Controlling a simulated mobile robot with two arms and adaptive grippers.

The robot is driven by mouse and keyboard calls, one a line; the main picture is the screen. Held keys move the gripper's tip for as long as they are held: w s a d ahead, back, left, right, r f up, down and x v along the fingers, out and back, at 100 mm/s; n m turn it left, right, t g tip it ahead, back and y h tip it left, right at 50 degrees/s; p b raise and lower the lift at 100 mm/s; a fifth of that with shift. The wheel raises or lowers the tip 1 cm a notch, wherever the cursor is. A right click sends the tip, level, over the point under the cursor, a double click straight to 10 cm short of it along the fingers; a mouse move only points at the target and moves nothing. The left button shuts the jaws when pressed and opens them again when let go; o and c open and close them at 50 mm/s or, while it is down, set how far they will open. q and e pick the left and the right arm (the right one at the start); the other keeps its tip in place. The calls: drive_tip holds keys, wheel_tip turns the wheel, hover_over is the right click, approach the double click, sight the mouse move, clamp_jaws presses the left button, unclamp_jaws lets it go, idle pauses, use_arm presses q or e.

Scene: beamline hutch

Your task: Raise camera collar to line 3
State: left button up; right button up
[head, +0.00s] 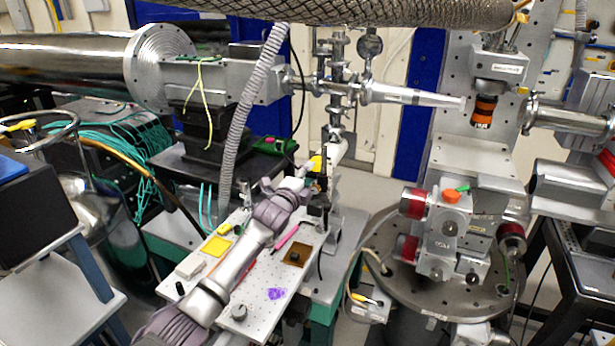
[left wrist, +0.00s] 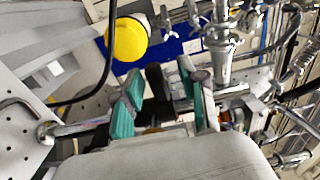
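My left arm reaches from the bottom of the head view across a perforated board (head: 255,312). My left gripper (head: 312,182) is beside a dark upright part on a post at the board's far right corner. In the left wrist view the teal-padded fingers of my left gripper (left wrist: 163,95) stand apart. A dark block (left wrist: 156,80) shows between them, with visible gaps at its sides. I cannot tell whether this block is the camera collar, and no line marks are readable. A yellow round cap (left wrist: 126,39) is beyond the fingers. My right gripper is not in view.
A grey ribbed hose (head: 257,90) hangs close to my arm. A metal nozzle (head: 400,94) is above right.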

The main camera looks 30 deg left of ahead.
use_arm(q)
drive_tip(key=shift+f, duration=0.15)
drive_tip(key=shift+s+f, duration=0.1)
drive_tip(key=shift+s, duration=0.2)
drive_tip(key=s, duration=1.1)
drive_tip(key=shift+s+d, duration=0.2)
drive_tip(key=shift+d, duration=0.15)
